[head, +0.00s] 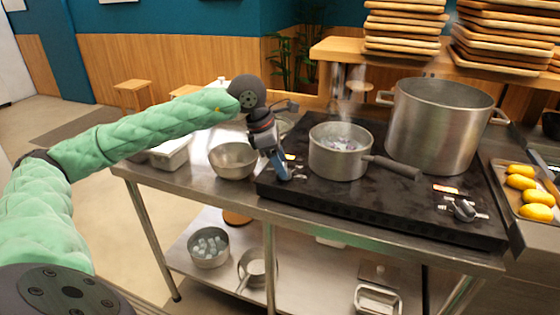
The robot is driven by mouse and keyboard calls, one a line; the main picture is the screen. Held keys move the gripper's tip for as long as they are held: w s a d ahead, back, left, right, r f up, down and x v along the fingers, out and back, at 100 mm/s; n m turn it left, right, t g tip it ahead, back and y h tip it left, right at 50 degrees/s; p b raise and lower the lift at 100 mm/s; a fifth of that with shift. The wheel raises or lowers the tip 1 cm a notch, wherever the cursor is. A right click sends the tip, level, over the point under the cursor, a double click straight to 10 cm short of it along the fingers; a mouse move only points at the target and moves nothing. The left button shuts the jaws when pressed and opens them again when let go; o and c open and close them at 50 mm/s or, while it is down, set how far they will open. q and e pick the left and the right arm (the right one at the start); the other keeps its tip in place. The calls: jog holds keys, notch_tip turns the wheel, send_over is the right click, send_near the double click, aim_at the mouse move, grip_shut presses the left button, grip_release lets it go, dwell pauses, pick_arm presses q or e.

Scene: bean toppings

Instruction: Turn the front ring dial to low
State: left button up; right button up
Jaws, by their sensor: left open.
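The black stove (400,212) sits on the steel table. One dial (464,210) shows at its right front corner, with an orange-lit display (445,189) just behind it. A second lit display (291,158) shows at the stove's left end. My left gripper (283,172) points down at that left end, right beside this display, and is open. Its fingers cover the spot there, so a dial under them is hidden and I cannot tell whether they touch it. I cannot read either dial's setting. My right gripper is out of view.
A steaming saucepan (325,160) stands on the stove just right of my left gripper, its handle pointing right. A metal bowl (233,160) is left of the gripper. A tray of yellow food (527,190) is at right.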

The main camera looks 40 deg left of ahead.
pick_arm(q)
jog(key=shift+s+a+r, duration=0.1)
jog(key=shift+a+r, duration=0.05)
jog(key=shift+r, duration=0.25)
jog(key=v, duration=0.6)
jog(key=shift+r, duration=0.35)
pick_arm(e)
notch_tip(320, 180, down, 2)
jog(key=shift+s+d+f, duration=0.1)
pick_arm(q)
jog(key=shift+s+a, duration=0.1)
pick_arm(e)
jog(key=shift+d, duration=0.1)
